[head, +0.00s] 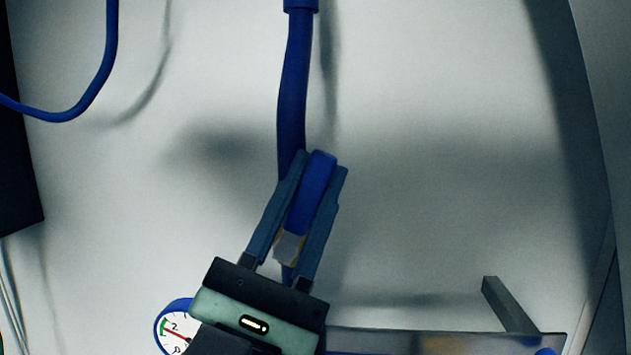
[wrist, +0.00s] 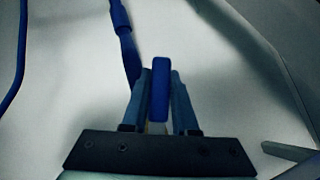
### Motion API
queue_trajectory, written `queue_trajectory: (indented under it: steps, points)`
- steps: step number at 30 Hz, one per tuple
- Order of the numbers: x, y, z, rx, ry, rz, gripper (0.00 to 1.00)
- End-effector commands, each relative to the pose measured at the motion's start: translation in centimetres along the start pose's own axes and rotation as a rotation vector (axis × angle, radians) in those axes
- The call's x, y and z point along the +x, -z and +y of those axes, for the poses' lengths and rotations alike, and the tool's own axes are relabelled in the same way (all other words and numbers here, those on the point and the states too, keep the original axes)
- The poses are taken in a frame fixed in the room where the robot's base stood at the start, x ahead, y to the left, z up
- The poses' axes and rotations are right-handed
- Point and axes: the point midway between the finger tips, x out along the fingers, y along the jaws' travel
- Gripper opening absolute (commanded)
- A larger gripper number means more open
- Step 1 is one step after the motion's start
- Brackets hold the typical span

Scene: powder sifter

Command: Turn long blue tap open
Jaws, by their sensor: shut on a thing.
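The long blue tap handle (head: 314,190) is in the middle of the head view, tilted slightly right of upright, with a grey metal part (head: 290,246) at its lower end. It also shows in the wrist view (wrist: 160,90). My gripper (head: 320,166) has one finger on each side of the handle and is shut on it. In the wrist view my gripper (wrist: 160,77) holds the handle between its fingertips. The valve body below the handle is mostly hidden by my gripper.
A blue hose (head: 292,85) runs down behind the handle. Another blue hose (head: 108,50) curves at the upper left. A round gauge (head: 174,333) sits at the lower left beside my gripper. A grey metal bracket (head: 508,305) stands at the lower right. The pale wall behind is mostly clear.

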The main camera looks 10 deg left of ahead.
Motion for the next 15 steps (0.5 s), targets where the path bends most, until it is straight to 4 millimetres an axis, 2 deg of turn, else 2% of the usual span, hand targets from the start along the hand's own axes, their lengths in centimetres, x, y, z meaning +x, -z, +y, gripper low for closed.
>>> queue_trajectory:
  steps: [9,10,15]
  points:
    - [-0.03,0.06,-0.01,0.000,0.000,0.001,0.00]
    - [-0.03,0.06,-0.01,0.000,0.000,0.001,0.29]
    - [-0.02,0.04,-0.01,0.001,0.000,0.001,0.57]
